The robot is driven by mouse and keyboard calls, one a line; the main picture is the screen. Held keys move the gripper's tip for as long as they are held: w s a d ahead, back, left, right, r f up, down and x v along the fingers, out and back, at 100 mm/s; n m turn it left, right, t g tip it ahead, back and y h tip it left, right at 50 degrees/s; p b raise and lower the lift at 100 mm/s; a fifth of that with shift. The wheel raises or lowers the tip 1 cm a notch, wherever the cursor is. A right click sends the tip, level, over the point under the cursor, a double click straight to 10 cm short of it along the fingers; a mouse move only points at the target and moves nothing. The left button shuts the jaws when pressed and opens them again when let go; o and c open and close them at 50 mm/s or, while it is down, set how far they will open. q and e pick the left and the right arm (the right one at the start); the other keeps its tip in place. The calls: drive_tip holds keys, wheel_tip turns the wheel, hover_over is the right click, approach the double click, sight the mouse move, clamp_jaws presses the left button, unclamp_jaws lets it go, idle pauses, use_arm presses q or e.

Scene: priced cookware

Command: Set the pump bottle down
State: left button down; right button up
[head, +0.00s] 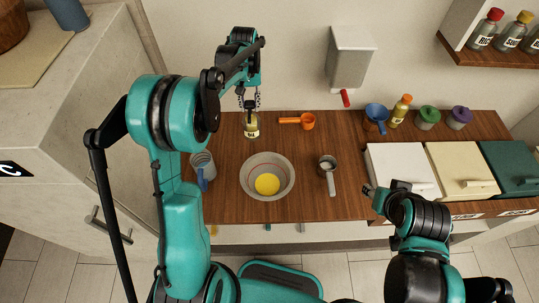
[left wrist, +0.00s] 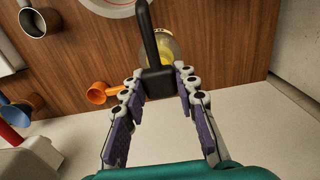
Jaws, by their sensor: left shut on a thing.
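The pump bottle (head: 251,128) has a yellow body and a black top. It is upright at the back of the wooden counter (head: 225,135), behind the bowl. My left gripper (head: 248,100) is above it, shut on its black pump top. In the left wrist view the gripper (left wrist: 158,95) has its fingers on both sides of the black pump head (left wrist: 157,82), with the yellow bottle (left wrist: 172,46) beyond. I cannot tell whether the base touches the counter. My right gripper (head: 372,191) is low at the counter's front, by the white box; its jaws are unclear.
A grey bowl (head: 250,187) with yellow contents stands in front of the bottle. An orange scoop (head: 305,121) lies to its right. A blue-handled cup (head: 203,165) and a metal cup (head: 327,163) flank the bowl. A wall dispenser (head: 350,55) hangs at back right.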

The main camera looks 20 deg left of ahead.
use_arm(q)
drive_tip(key=a, duration=1.1)
drive_tip(key=s+a+f+b, duration=0.1)
drive_tip(key=a+f+b, duration=0.1)
drive_tip(key=a+f, duration=0.8)
drive_tip(key=shift+s+a, duration=0.3)
drive_tip(key=shift+a, duration=0.7)
use_arm(e)
drive_tip(key=shift+w+d+f, duration=0.1)
drive_tip(key=shift+d+f, duration=0.15)
drive_tip(key=shift+f, duration=0.3)
drive_tip(key=shift+w+d+f, duration=0.1)
drive_tip(key=shift+d+f, duration=0.15)
drive_tip(key=shift+f, duration=0.3)
use_arm(q)
drive_tip(key=shift+f, duration=0.2)
use_arm(e)
drive_tip(key=shift+s+f, duration=0.1)
use_arm(q)
drive_tip(key=c, duration=1.2)
unclamp_jaws()
drive_tip(key=shift+o, duration=0.2)
